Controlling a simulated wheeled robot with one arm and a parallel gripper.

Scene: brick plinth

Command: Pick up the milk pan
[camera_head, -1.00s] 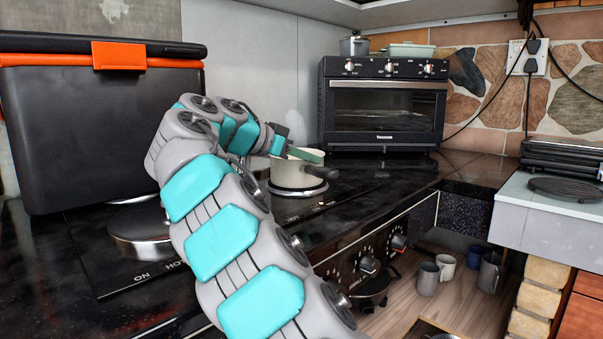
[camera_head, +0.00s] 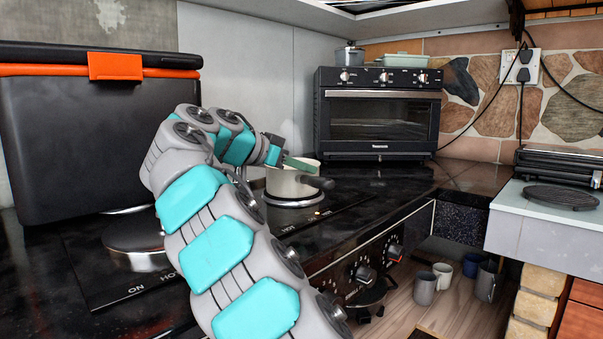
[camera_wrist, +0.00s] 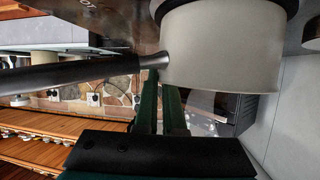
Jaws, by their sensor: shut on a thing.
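The milk pan (camera_head: 288,184) is a cream pot with a dark handle (camera_head: 316,183) pointing right. It stands upright at the round hotplate (camera_head: 293,201) on the black hob; I cannot tell whether any gap separates them. My gripper (camera_head: 298,164) reaches the pan's rim from the left, with green fingers shut on it. In the wrist view, which is upside down, the pan (camera_wrist: 225,50) fills the upper right and its handle (camera_wrist: 80,72) runs left. The gripper's fingers (camera_wrist: 162,100) meet the rim beside the handle. The pan's inside is mostly hidden.
A black toaster oven (camera_head: 378,112) stands behind the pan, with small pots on top. A large black box with an orange latch (camera_head: 115,66) stands at left. Another hotplate (camera_head: 138,240) is in front of it. Several mugs (camera_head: 443,275) stand lower right. The worktop right of the pan is clear.

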